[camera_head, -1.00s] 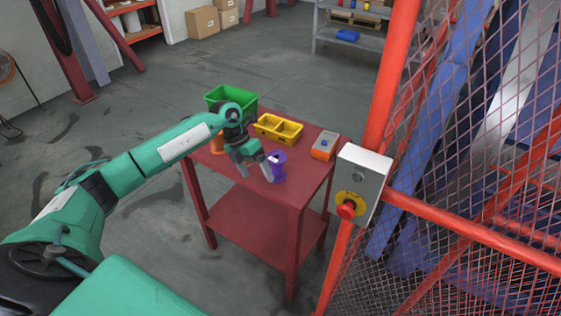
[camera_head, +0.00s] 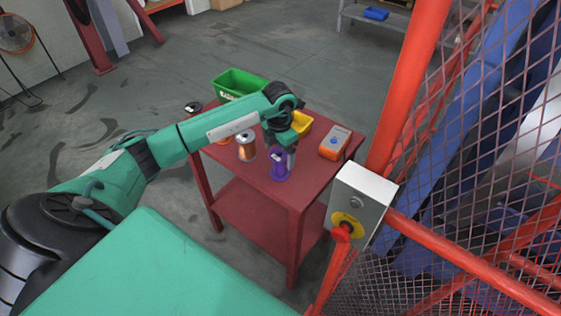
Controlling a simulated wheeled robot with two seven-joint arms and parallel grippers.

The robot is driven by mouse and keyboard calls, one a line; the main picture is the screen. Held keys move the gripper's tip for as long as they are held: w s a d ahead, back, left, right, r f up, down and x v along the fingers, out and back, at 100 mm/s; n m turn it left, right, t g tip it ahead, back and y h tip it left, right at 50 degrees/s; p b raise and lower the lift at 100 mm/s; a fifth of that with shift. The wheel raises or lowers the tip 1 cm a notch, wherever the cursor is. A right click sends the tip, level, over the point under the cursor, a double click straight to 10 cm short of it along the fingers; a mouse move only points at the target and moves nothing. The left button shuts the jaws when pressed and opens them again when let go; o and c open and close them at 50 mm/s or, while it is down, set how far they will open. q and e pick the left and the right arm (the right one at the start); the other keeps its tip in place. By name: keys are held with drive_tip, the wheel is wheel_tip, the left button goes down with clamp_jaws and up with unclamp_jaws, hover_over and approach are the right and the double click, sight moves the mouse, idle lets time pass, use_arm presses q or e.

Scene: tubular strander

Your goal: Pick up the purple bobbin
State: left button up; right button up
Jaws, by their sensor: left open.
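The purple bobbin (camera_head: 279,171) stands upright near the front edge of the red table. My left gripper (camera_head: 282,155) points down at the bobbin's top and is open. Its fingers overlap the upper part of the bobbin in the picture; I cannot tell whether they touch it. The upper part of the bobbin is partly hidden by the gripper. My right gripper does not show.
On the red table (camera_head: 236,173) stand a copper-coloured bobbin (camera_head: 246,147), a green bin (camera_head: 238,84), a yellow bin (camera_head: 302,123), partly hidden, and an orange-and-grey box (camera_head: 334,143). A control box (camera_head: 358,201) and a red mesh fence stand at right.

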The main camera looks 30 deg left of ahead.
use_arm(q)
wheel_tip(320, 180, down, 2)
drive_tip(key=shift+s+d+p, duration=0.1)
drive_tip(key=shift+p, duration=0.65)
wheel_tip(320, 180, down, 3)
drive_tip(key=shift+f+p, duration=0.15)
drive_tip(key=shift+p, duration=0.35)
drive_tip(key=shift+f, duration=0.15)
drive_tip(key=c, duration=1.1)
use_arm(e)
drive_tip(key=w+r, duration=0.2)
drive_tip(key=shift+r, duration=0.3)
